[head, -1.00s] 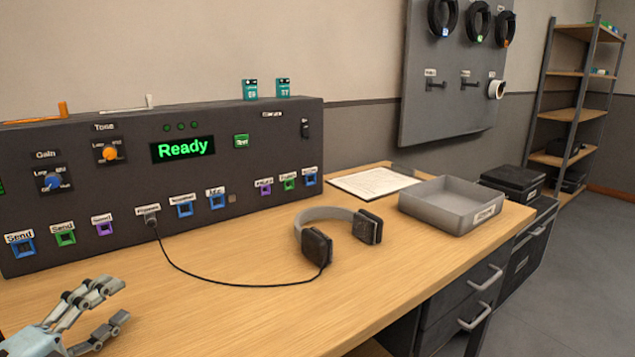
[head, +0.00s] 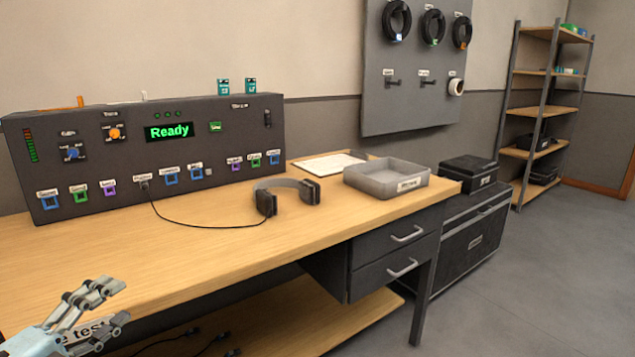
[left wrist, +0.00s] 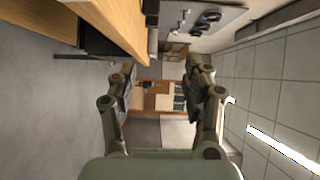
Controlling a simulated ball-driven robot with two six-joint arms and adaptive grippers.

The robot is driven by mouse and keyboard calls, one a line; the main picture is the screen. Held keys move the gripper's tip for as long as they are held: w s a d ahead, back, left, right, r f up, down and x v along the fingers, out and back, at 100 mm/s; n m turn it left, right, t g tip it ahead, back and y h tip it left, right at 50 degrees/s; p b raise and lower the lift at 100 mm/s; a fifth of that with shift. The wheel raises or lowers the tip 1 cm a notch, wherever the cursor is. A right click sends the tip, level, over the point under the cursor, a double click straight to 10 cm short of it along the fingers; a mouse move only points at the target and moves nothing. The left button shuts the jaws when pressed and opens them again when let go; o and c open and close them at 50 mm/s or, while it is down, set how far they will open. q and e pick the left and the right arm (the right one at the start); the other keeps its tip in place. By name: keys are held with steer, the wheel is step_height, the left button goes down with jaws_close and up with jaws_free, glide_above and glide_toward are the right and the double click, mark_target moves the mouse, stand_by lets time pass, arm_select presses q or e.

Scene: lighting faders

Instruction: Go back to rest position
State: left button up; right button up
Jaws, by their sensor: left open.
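My left gripper (head: 112,305) is at the lower left of the head view, in front of the bench's front edge. It is open and empty. In the left wrist view its two fingers (left wrist: 160,85) stand apart with nothing between them. My right gripper is not in view. The control panel (head: 180,185) stands at the back of the wooden bench (head: 330,222), and its green display (head: 169,131) reads "Ready". A headphone set (head: 287,190) lies on the bench, with its cable running to a socket on the panel.
A grey tray (head: 387,188) and a paper sheet (head: 322,163) lie on the bench's right part. Drawers (head: 400,250) hang below. A dark cabinet (head: 470,240), a pegboard (head: 415,110) with cables and a shelf rack (head: 545,105) stand to the right. Open floor (head: 530,290) lies at the right.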

arm_select(q)
steer(key=s+d+f+m+g+y, duration=0.1)
steer(key=s+f+m+g, duration=0.2)
steer(key=s+f+m, duration=0.55)
steer(key=s+f+m+g+y, duration=0.1)
steer(key=s+f+m+g, duration=0.3)
steer(key=f, duration=1)
steer(key=s+d+f+m+g+y, duration=0.1)
steer(key=s+f+m+g, duration=0.2)
steer(key=s+f+m, duration=0.65)
steer(key=s+f+m+g+y, duration=0.1)
steer(key=s+f+m+g, duration=0.1)
steer(key=s+f+m, duration=0.2)
steer(key=s+f+m+g+y, duration=0.1)
steer(key=s+f+m, duration=0.4)
steer(key=s+m, duration=0.6)
steer(key=s+a+f+m+g+y, duration=0.1)
steer(key=s+f+m+g, duration=0.2)
steer(key=s+m, duration=0.4)
steer(key=f+m, duration=0.1)
steer(key=m, duration=0.6)
steer(key=shift+s+f, duration=0.35)
steer(key=shift+f, duration=0.05)
